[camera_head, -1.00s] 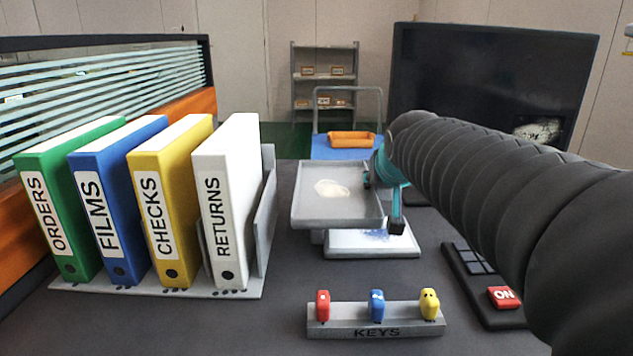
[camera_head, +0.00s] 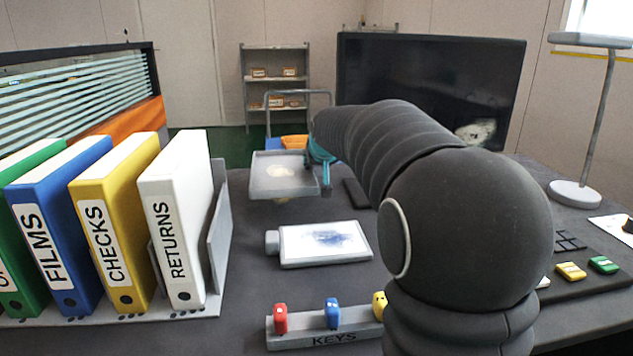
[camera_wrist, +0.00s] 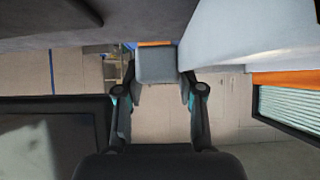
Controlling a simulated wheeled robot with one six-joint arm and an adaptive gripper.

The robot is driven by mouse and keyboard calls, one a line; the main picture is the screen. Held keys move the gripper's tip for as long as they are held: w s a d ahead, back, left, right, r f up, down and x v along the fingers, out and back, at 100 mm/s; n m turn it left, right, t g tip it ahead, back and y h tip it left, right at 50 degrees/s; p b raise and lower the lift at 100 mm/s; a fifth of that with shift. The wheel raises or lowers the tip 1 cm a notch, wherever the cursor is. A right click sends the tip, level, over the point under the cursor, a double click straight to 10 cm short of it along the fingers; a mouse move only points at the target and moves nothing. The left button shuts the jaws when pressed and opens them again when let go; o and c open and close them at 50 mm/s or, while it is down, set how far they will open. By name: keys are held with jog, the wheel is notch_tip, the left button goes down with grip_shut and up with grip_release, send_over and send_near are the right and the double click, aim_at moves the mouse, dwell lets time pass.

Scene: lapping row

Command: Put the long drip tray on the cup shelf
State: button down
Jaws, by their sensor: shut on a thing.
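A shallow grey tray (camera_head: 284,191) with a pale patch inside is held above the far part of the dark desk in the head view. My gripper (camera_head: 322,165) is shut on its right side. In the wrist view, a grey block-like end (camera_wrist: 157,64) of the held thing sits between my two fingers (camera_wrist: 160,88). The tray looks nearly square, and I cannot tell whether it is the long drip tray. I see no shelf with cups; a grey rack (camera_head: 274,78) with small boxes stands far back by the wall.
A flat device (camera_head: 325,244) with a blue-smudged top lies on the desk. Binders (camera_head: 180,225) stand at left, and a key holder (camera_head: 318,340) is in front. A dark monitor (camera_head: 430,95) and a lamp (camera_head: 575,192) stand at right. A trolley (camera_head: 290,141) is beyond the desk.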

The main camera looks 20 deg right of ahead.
jog(key=shift+f, duration=2.4)
jog(key=shift+w+f, duration=0.15)
jog(key=shift+f, duration=0.35)
jog(key=shift+f, duration=0.1)
jog(key=c, duration=0.7)
grip_release()
